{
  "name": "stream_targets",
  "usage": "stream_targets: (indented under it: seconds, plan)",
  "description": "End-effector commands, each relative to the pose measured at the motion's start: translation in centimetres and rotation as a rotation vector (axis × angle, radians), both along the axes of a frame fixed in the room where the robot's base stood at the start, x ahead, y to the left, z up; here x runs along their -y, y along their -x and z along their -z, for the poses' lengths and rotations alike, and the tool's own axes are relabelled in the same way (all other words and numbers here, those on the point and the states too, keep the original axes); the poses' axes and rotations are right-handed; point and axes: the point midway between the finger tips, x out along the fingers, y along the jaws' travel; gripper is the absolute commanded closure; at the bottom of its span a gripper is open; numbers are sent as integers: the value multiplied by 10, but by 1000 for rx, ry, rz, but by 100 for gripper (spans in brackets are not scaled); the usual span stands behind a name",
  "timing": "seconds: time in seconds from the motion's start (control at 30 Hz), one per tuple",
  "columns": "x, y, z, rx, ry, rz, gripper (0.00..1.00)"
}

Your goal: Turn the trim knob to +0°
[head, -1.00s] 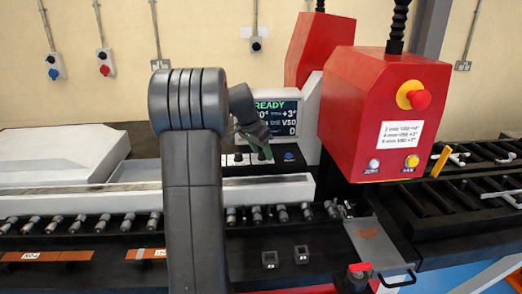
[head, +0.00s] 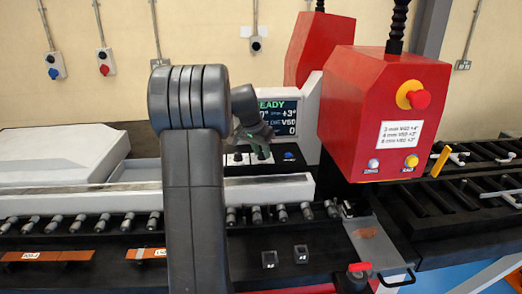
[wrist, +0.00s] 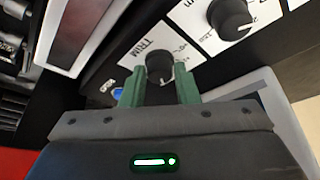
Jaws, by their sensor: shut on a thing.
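The trim knob (wrist: 160,67) is a dark round knob on a white plate marked TRIM in the wrist view. My gripper (wrist: 159,82) has its two green fingers on either side of the knob, shut on it. In the head view my gripper (head: 261,150) is at the panel below the screen, and the arm hides part of this area. The screen (head: 284,117) shows READY in green, with +3° on the line below, V50 and 0. Its left part is hidden behind my arm.
A second dark knob (wrist: 229,18) sits close beside the trim knob. A blue button (wrist: 117,93) is on the other side. Rollers (head: 95,222) run along the front.

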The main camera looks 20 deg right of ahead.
Motion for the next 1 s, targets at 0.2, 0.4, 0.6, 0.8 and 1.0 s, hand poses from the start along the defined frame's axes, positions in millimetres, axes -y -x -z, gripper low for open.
stream_targets:
  seconds: [0.2, 0.4, 0.6, 0.8, 1.0]
  plan:
    - [1, 1, -2, 1, -1, -193, 95]
    - [3, 2, -3, 2, 0, -382, 95]
    - [4, 3, -2, 2, -2, -571, 95]
    - [5, 3, -2, 3, -2, -760, 95]
    - [6, 3, -1, 2, -2, -950, 95]
